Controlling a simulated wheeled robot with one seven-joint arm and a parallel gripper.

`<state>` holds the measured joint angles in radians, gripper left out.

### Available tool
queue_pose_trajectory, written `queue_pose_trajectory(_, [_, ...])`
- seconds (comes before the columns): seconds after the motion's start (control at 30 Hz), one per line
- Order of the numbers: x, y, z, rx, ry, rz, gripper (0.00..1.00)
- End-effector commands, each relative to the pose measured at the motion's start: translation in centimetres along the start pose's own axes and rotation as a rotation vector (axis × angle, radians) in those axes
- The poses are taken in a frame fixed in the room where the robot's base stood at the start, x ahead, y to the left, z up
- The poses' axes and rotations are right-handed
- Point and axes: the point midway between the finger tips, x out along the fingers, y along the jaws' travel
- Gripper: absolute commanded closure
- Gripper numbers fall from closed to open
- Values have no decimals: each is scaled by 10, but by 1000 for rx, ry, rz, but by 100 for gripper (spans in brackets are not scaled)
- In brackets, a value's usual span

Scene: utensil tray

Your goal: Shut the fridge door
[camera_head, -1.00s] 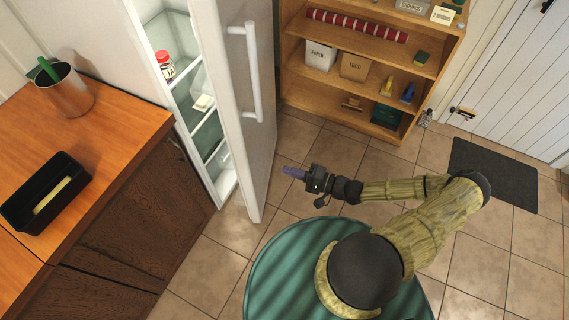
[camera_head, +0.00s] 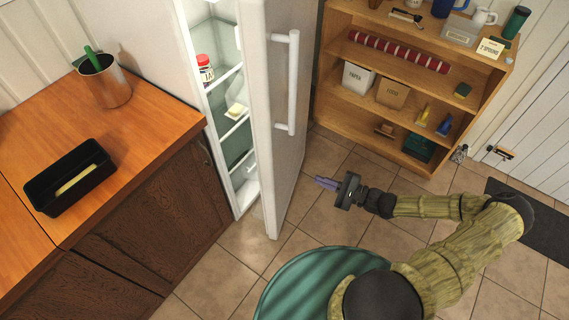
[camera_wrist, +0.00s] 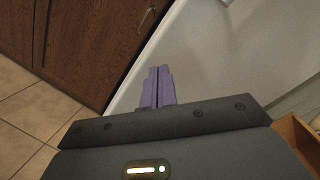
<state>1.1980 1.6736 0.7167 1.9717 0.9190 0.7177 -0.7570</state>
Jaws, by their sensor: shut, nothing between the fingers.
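The white fridge (camera_head: 211,100) stands partly open, with its lit shelves showing. Its door (camera_head: 292,165) swings out toward the room, its outer face and long vertical handle (camera_head: 293,85) facing right. My gripper (camera_head: 326,183) is shut and empty, to the right of the door's outer face and below the handle's height in the picture. A gap of floor shows between them in the head view. In the wrist view the purple fingers (camera_wrist: 157,88) are together, pointing toward the door's pale surface (camera_wrist: 225,60) and its lower edge.
A wooden counter (camera_head: 140,130) with a dark tray (camera_head: 40,190) and a metal pot (camera_head: 106,85) stands left of the fridge. A wooden shelf (camera_head: 385,150) with boxes stands behind right. Tiled floor (camera_head: 335,220) is clear around the gripper.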

Motion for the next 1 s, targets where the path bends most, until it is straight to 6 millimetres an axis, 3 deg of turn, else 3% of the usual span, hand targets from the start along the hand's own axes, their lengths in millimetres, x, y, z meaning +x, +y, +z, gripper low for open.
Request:
queue_pose_trajectory(0.53, [5, -28, -14, 755, -52, 117, 100])
queue_pose_trajectory(0.7, [6, -32, -13, 844, -53, 133, 100])
queue_pose_trajectory(1.0, [6, -32, -12, 846, -53, 132, 100])
